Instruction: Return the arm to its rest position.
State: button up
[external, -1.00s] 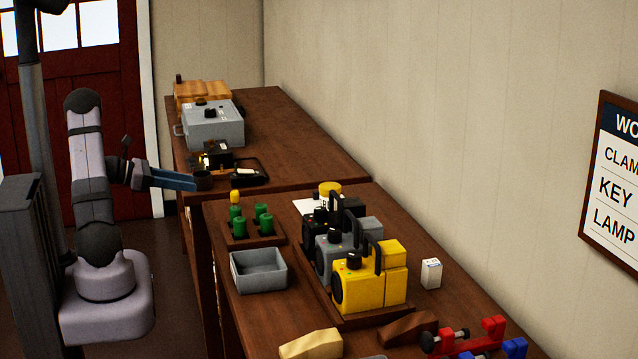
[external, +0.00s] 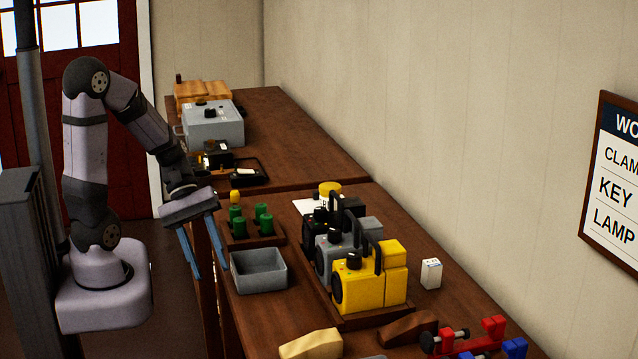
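My gripper (external: 208,274) hangs from my bent arm (external: 150,130) at the left of the external view. Its two blue fingers point down and stand apart, with nothing seen between them. It is at the near left edge of the workbench (external: 300,195), just left of the grey tray (external: 258,270). I cannot tell whether a finger touches the bench edge or tray. My arm rises from its base (external: 105,295), bends at the top and slopes down to the right.
A wooden holder (external: 252,240) with green cylinders, one topped yellow, sits behind the tray. Black, grey and yellow lamp-like boxes (external: 362,285) stand to the right. A grey case (external: 213,122) is on the far bench. Red and blue clamps (external: 490,335) lie front right.

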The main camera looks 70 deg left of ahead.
jog(key=m+y+p, duration=0.1)
jog(key=m+y, duration=0.1)
jog(key=m, duration=0.3)
jog(key=d+m+g+y+p, duration=0.1)
jog(key=m+y+p, duration=0.1)
jog(key=m, duration=0.3)
jog(key=r+m+g+y+p, duration=0.1)
jog(key=m+y+p, duration=0.1)
jog(key=m, duration=0.3)
jog(key=shift+s+d+y, duration=0.25)
jog(key=shift+y, duration=0.55)
